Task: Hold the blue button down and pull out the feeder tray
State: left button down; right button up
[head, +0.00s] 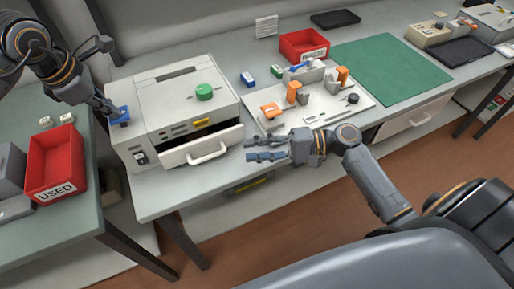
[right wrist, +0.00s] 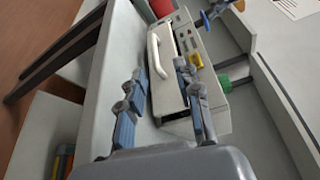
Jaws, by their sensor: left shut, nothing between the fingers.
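A cream machine (head: 185,100) with a green knob (head: 204,91) on top stands at the bench's left end. The blue button (head: 120,115) is on its left side. My left gripper (head: 113,109) is shut with its fingertips at the button, seemingly touching; the contact is partly hidden. The feeder tray (head: 178,158) stands partly out at the front, a dark gap above its front panel. Its white handle (head: 207,153) is free and also shows in the right wrist view (right wrist: 158,57). My right gripper (head: 252,149) is open and empty, right of the handle and apart from it.
A fixture board (head: 330,113) with orange clamps lies right of the machine. Behind it are a red bin (head: 303,46) and small blue and green blocks. A red USED bin (head: 57,160) stands on the left table. The green mat (head: 390,70) is clear.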

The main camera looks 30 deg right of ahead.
pick_arm(q)
jog(key=shift+r+p, duration=1.55)
jog(key=shift+r, duration=1.9)
jog(key=shift+f, duration=0.1)
